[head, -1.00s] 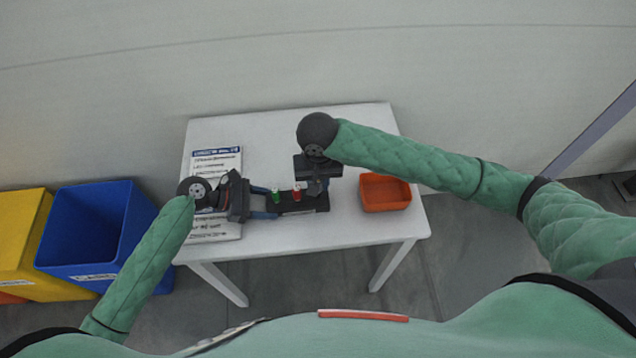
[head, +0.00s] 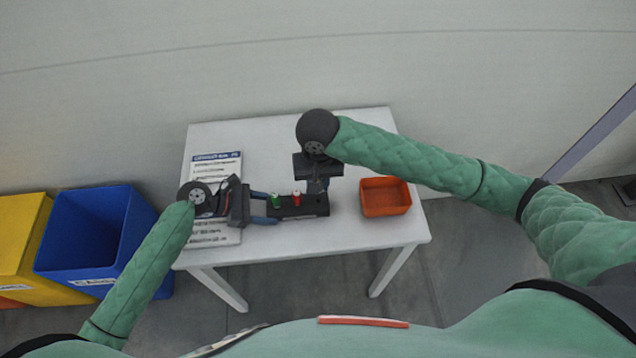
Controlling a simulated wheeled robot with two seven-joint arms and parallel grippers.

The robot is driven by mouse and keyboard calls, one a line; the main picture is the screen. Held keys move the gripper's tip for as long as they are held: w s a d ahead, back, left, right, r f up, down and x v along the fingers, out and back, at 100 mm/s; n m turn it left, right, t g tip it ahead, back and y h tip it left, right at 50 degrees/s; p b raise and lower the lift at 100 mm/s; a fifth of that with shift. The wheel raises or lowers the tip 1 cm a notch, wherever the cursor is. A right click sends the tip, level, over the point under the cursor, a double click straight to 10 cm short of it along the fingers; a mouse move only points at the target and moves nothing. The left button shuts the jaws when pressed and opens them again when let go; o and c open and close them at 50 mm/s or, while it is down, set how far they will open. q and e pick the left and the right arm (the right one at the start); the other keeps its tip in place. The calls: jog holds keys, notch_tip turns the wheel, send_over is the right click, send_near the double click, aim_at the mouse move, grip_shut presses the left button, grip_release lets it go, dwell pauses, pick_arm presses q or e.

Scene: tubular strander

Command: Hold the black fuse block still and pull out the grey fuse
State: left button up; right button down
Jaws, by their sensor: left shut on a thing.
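The black fuse block (head: 298,211) lies on the white table, with a green fuse (head: 276,201) and a red fuse (head: 297,198) standing on it. My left gripper (head: 268,208) comes from the left, its two blue-grey fingers shut on the block's left end. My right gripper (head: 318,186) points down over the block's right end. Its fingertips are mostly hidden by its own body, so I cannot tell whether it is open or shut. I cannot make out the grey fuse; the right gripper covers that end of the block.
An orange tray (head: 385,197) stands on the white table (head: 350,232), right of the block. A printed sheet (head: 217,165) lies at the left, partly under my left gripper. A blue bin (head: 95,235) and a yellow bin (head: 25,240) stand on the floor at left.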

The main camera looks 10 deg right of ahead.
aim_at(273, 195)
jog(key=shift+r, duration=0.65)
pick_arm(q)
jog(key=o, duration=1.2)
jog(key=shift+r+p, duration=4.2)
jog(key=shift+p, duration=0.4)
pick_arm(e)
jog(key=shift+r, duration=4.65)
jog(key=shift+r+p, duration=0.7)
pick_arm(q)
notch_tip(273, 195, up, 3)
jog(key=shift+f, duration=0.2)
jog(key=shift+a, duration=0.1)
pick_arm(e)
jog(key=shift+a, duration=0.1)
